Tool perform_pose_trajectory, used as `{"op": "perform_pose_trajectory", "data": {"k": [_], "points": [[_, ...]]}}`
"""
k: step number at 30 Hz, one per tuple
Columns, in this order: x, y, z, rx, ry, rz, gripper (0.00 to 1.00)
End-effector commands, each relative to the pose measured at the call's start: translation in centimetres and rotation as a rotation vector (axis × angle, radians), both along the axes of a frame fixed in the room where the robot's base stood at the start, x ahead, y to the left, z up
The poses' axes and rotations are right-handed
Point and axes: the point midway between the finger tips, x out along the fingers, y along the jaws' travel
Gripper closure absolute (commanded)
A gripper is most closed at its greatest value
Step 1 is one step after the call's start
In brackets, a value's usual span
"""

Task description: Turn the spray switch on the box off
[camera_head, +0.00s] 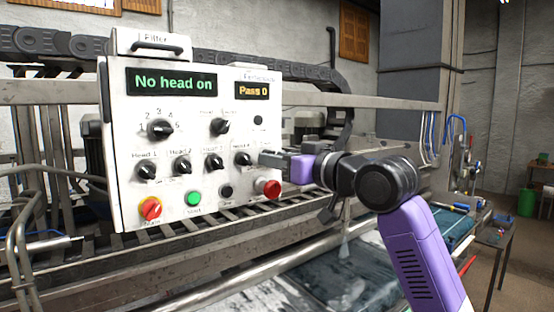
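The white control box (125,190) stands left of centre, its front facing me. I cannot read which knob is marked spray.
The box also has a numbered dial (160,129), a red-yellow main switch (150,208), a green button (193,199) and a red button (268,187) just below my gripper. Metal rails (400,103) run behind the box. The wet rug bed (345,278) lies below.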

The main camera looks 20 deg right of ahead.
Motion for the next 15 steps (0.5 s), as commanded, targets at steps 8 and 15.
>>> {"op": "perform_pose_trajectory", "data": {"k": [8,15], "points": [[-0.02,-0.01,-0.01,0.000,0.000,0.000,1.00],[-0.03,-0.01,-0.08,-0.033,-0.011,0.001,1.00]]}}
